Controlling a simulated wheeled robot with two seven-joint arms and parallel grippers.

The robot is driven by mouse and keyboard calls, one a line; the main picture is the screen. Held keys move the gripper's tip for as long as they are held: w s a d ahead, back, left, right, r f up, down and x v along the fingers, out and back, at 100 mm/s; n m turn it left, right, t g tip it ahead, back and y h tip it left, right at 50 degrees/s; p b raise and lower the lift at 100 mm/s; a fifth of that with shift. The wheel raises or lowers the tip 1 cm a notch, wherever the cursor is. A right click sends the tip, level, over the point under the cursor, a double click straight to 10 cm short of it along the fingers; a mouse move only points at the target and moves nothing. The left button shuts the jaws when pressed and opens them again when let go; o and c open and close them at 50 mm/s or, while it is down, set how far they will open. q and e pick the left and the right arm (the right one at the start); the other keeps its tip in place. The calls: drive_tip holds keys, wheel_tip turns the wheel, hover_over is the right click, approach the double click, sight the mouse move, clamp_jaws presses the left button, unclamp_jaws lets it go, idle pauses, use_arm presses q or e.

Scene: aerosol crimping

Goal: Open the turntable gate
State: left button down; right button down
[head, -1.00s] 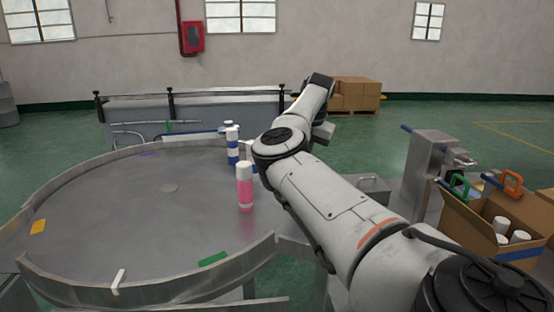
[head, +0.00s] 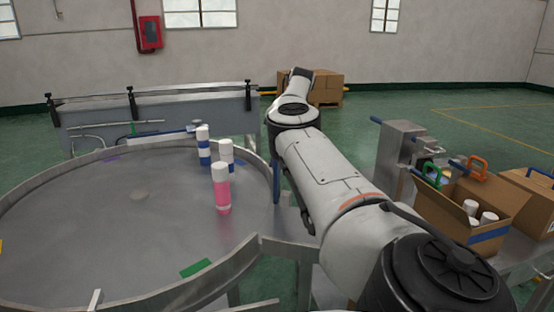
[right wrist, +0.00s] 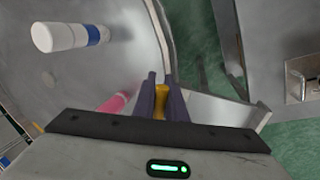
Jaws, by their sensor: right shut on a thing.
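The round metal turntable (head: 110,230) fills the left of the head view, with a raised rim. In the right wrist view my right gripper (right wrist: 160,88) is shut on a small yellow piece (right wrist: 160,104) beside the turntable's rim; it looks like the gate's handle. A metal strip (right wrist: 212,108) runs off to the right of the fingers; I cannot tell whether it is the gate. In the head view my arm hides most of this spot. My left gripper is not in view.
A pink can (head: 221,192) and two white-and-blue cans (head: 203,146) (head: 227,154) stand on the turntable near its right side. A metal machine (head: 400,150) and an open carton of cans (head: 465,220) stand at the right. A grey conveyor (head: 160,115) is behind.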

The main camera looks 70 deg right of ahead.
drive_tip(key=shift+a, duration=0.1)
drive_tip(key=c, duration=1.8)
unclamp_jaws()
drive_tip(key=v, duration=1)
drive_tip(key=shift+r, duration=0.1)
